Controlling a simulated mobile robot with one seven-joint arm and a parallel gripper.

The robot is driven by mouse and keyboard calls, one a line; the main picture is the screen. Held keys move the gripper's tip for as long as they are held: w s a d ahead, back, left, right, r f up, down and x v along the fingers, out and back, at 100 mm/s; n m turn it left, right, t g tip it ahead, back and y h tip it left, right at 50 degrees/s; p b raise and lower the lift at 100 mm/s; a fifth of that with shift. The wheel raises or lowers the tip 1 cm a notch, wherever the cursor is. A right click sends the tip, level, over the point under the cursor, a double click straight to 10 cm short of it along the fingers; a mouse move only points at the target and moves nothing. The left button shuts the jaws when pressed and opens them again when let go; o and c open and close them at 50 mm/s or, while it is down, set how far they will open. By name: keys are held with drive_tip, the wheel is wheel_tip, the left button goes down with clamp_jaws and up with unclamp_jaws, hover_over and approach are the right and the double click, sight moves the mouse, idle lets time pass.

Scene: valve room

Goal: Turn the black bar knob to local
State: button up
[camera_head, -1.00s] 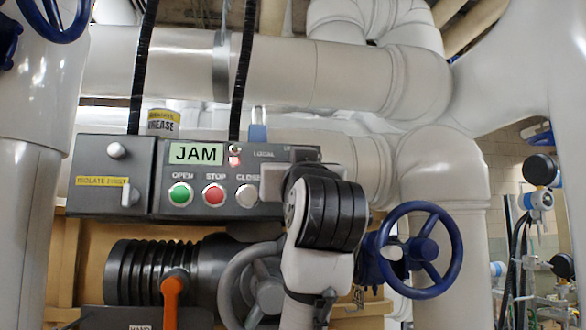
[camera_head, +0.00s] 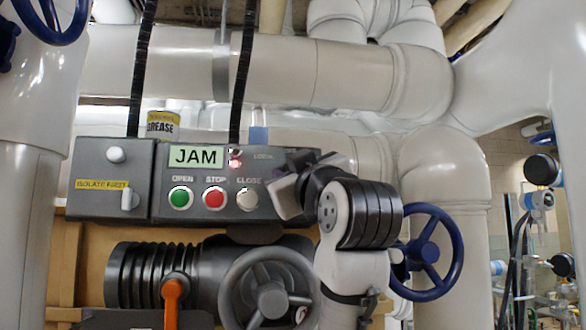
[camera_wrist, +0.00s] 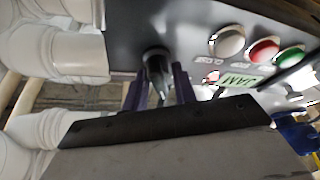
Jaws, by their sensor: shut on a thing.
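In the head view my gripper (camera_head: 285,192) is tilted at the right end of the control panel (camera_head: 140,205) and hides the knob and most of the selector lettering. Part of a "LOCAL" label (camera_head: 263,156) shows above it. The knob's exact pointing direction cannot be told.
Beside my gripper are the green (camera_head: 180,198), red (camera_head: 214,198) and white (camera_head: 247,195) buttons. A JAM display (camera_head: 196,156) sits above them. A grey handwheel (camera_head: 270,298), an orange lever (camera_head: 172,294) and a blue handwheel (camera_head: 455,240) stand below and right. Large pipes fill the back.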

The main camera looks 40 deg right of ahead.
drive_tip(key=n+y+p, duration=0.1)
drive_tip(key=n+y, duration=0.1)
drive_tip(key=n, duration=0.2)
drive_tip(key=shift+r+n+p, duration=0.1)
drive_tip(key=shift+n+p, duration=0.2)
drive_tip(key=shift+n, duration=0.1)
drive_tip(key=shift+a+n+g+y+p, duration=0.15)
drive_tip(key=shift+n+y+p, duration=0.25)
drive_tip(key=shift+n, duration=0.5)
drive_tip(key=shift+d+n+g+y+p, duration=0.15)
drive_tip(key=shift+n+y+p, duration=0.25)
drive_tip(key=shift+n, duration=0.5)
drive_tip(key=shift+a+f, duration=0.15)
drive_tip(key=shift+f, duration=0.05)
drive_tip(key=shift+c, duration=0.2)
drive_tip(key=o, duration=0.6)
drive_tip(key=shift+o, duration=0.2)
drive_tip(key=b+v, duration=0.4)
drive_tip(key=v, duration=0.9)
drive_tip(key=shift+s, duration=0.45)
